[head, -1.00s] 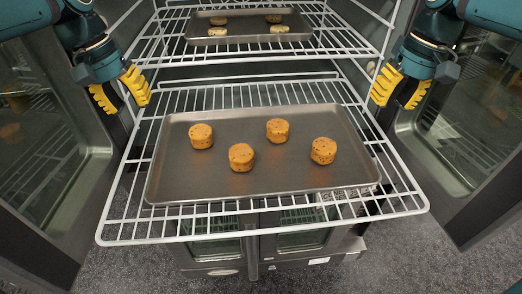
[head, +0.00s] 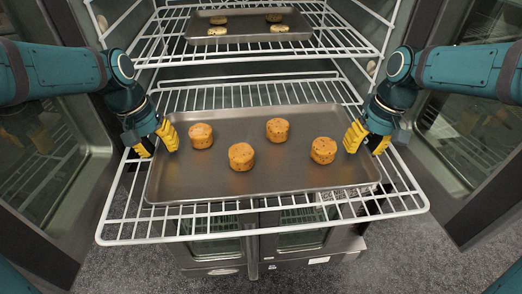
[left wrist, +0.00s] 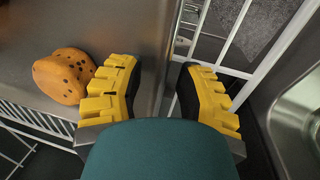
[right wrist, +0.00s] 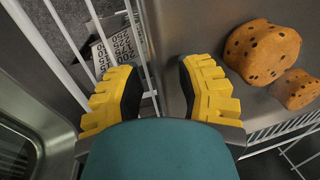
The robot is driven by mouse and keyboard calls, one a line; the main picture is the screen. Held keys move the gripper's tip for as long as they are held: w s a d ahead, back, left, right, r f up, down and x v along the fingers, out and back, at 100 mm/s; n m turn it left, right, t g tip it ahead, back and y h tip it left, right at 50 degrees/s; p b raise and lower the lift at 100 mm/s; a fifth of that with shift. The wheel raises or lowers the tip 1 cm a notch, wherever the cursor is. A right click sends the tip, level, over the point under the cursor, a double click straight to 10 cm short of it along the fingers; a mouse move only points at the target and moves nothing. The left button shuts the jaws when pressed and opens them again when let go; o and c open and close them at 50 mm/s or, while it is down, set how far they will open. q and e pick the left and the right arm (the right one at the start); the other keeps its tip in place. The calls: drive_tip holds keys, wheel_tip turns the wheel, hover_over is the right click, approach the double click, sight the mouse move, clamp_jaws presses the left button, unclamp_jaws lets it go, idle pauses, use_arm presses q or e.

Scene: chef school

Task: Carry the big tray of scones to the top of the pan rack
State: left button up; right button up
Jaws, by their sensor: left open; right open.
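The big grey tray (head: 262,180) lies on the pulled-out white wire rack, with scones on it: one at left (head: 200,136), one in front (head: 241,156), one behind (head: 277,130), one at right (head: 323,150). My left gripper (head: 157,140) is open at the tray's left edge; in the left wrist view its fingers (left wrist: 158,95) stand on either side of the rim. My right gripper (head: 367,138) is open at the right edge; in the right wrist view its fingers (right wrist: 163,92) straddle the rim. I cannot tell whether any finger touches the tray.
A smaller tray (head: 248,33) with several pale and brown pieces sits on the upper wire rack (head: 330,48). Open oven doors with glass stand on both sides (head: 40,165). The white rack (head: 160,228) juts over a grey carpeted floor.

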use_arm(q)
drive_tip(key=shift+c, duration=0.2)
use_arm(e)
drive_tip(key=shift+c, duration=0.2)
use_arm(q)
clamp_jaws()
use_arm(e)
clamp_jaws()
use_arm(q)
drive_tip(key=shift+r, duration=0.15)
use_arm(e)
drive_tip(key=shift+r, duration=0.1)
